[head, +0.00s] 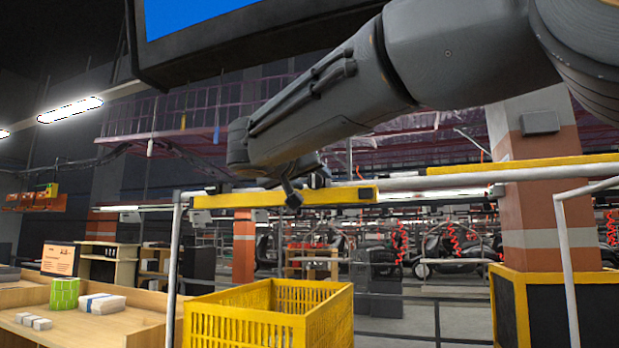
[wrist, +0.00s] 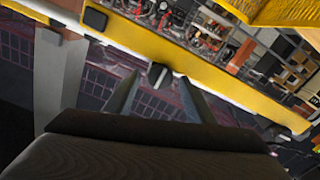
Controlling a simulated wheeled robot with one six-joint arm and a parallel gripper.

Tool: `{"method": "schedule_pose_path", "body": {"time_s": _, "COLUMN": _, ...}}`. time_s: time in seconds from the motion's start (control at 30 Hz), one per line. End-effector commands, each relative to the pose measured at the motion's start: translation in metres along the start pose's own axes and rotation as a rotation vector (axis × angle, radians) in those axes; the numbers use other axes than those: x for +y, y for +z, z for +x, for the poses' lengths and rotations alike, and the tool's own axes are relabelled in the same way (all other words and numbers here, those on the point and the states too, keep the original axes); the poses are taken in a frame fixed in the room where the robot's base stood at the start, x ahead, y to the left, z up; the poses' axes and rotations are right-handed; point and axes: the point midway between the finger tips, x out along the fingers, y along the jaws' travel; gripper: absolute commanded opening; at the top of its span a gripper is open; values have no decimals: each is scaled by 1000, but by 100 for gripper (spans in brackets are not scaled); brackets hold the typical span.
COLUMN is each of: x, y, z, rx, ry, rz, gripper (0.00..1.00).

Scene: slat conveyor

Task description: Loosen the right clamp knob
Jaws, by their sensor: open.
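A long yellow bar (head: 235,200) crosses the middle of the head view and runs diagonally through the wrist view (wrist: 225,82). A small dark knob (wrist: 157,76) shows at the bar's lower edge in the wrist view. My gripper (wrist: 159,78) is open, with one finger on each side of this knob; I cannot tell if either finger touches it. In the head view my gripper (head: 291,197) is small and dark in front of the bar and hides the knob. Which clamp knob this is cannot be told.
A black square piece (head: 366,193) sits near the bar's right end. Pale pipes (head: 455,181) frame the bar. A yellow crate (head: 255,322) stands below, and a wooden table (head: 105,328) with boxes is at the left. A pillar (head: 545,200) stands at the right.

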Motion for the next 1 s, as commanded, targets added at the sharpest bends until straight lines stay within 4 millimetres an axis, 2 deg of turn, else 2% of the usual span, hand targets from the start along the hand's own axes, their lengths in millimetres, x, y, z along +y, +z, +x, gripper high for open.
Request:
{"method": "schedule_pose_path", "body": {"time_s": 0.07, "x": 0, "y": 0, "z": 0, "rx": 0, "ry": 0, "rz": 0, "gripper": 50}}
{"method": "schedule_pose_path", "body": {"time_s": 0.3, "x": 0, "y": 0, "z": 0, "rx": 0, "ry": 0, "rz": 0, "gripper": 10}}
{"method": "schedule_pose_path", "body": {"time_s": 0.67, "x": -1, "y": 1, "z": 0, "rx": 0, "ry": 0, "rz": -53, "gripper": 9}}
{"method": "schedule_pose_path", "body": {"time_s": 1.0, "x": -2, "y": 2, "z": 0, "rx": 0, "ry": 0, "rz": -297, "gripper": 9}}
